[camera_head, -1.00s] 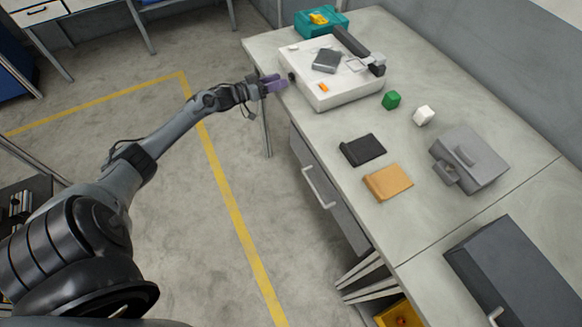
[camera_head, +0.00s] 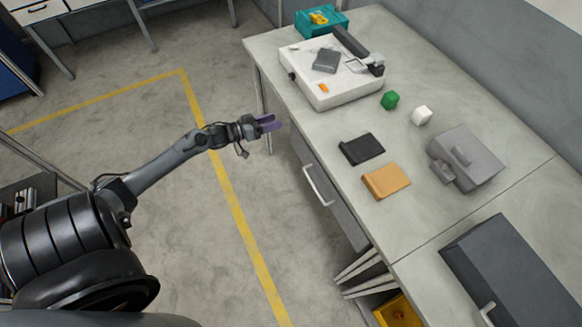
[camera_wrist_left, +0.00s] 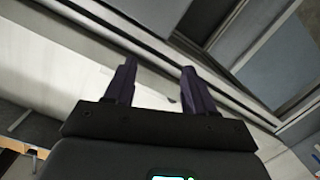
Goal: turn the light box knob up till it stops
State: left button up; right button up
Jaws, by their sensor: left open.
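The light box (camera_head: 335,98) is a white box at the far end of the table, with a grey block and a dark arm on top. A small dark knob (camera_head: 291,75) shows on its left face; I cannot read its setting. My left gripper (camera_head: 272,123), with purple fingers, is open and empty. It is off the table's left edge, below the box in the picture and apart from the knob. In the left wrist view the two fingers (camera_wrist_left: 158,85) stand apart with nothing between them. The knob cannot be made out there. My right gripper is not in view.
A teal bin (camera_head: 321,20) stands behind the box.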

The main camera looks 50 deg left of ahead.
pick_arm(q)
jog(key=s+d+f+g, duration=0.1)
jog(key=d+f, duration=0.1)
jog(key=d, duration=0.3)
jog(key=s+d+f, duration=0.1)
jog(key=d+f, duration=0.1)
jog(key=d, duration=0.3)
jog(key=s+d+f+g+y, duration=0.1)
jog(key=d+f, duration=0.1)
jog(key=d, duration=0.3)
jog(key=shift+s+d+f+g, duration=0.15)
jog(key=shift+d+f+g, duration=0.15)
jog(key=shift+d+f, duration=0.1)
